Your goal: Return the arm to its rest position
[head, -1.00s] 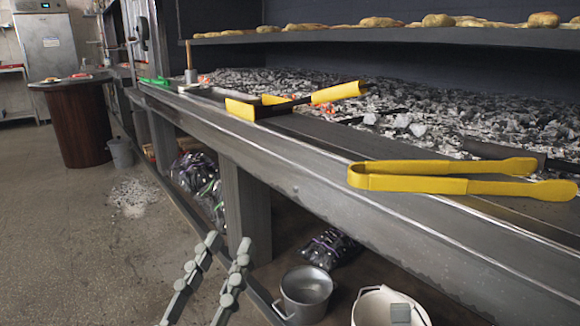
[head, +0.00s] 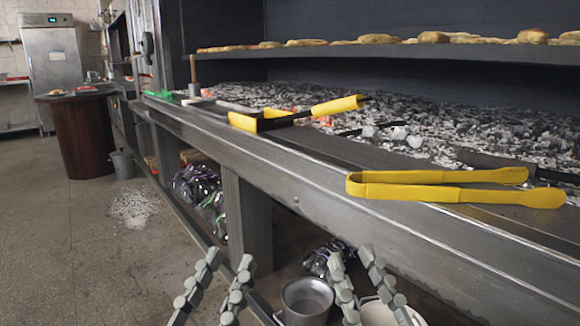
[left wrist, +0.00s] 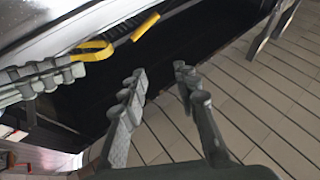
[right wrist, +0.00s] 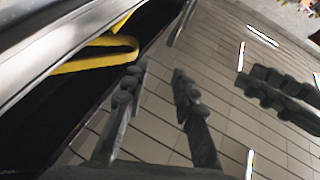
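My left gripper (head: 228,268) is low in the head view, in front of the counter, with its two fingers apart and nothing between them. Its fingers also show apart in the left wrist view (left wrist: 163,84). My right gripper (head: 356,262) is to its right in the head view, also low in front of the counter. Its fingers are apart and empty, as the right wrist view (right wrist: 158,80) shows. Both grippers are clear of the yellow tongs (head: 440,188), which lie on the counter ledge.
The metal counter ledge (head: 300,172) runs along the grill. A yellow-handled tool (head: 335,106) lies on it. Glowing coals and ash (head: 440,130) lie behind, under a shelf (head: 480,53) of bread. A metal pot (head: 307,300) and white bucket (head: 378,315) stand below. Floor at left is open.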

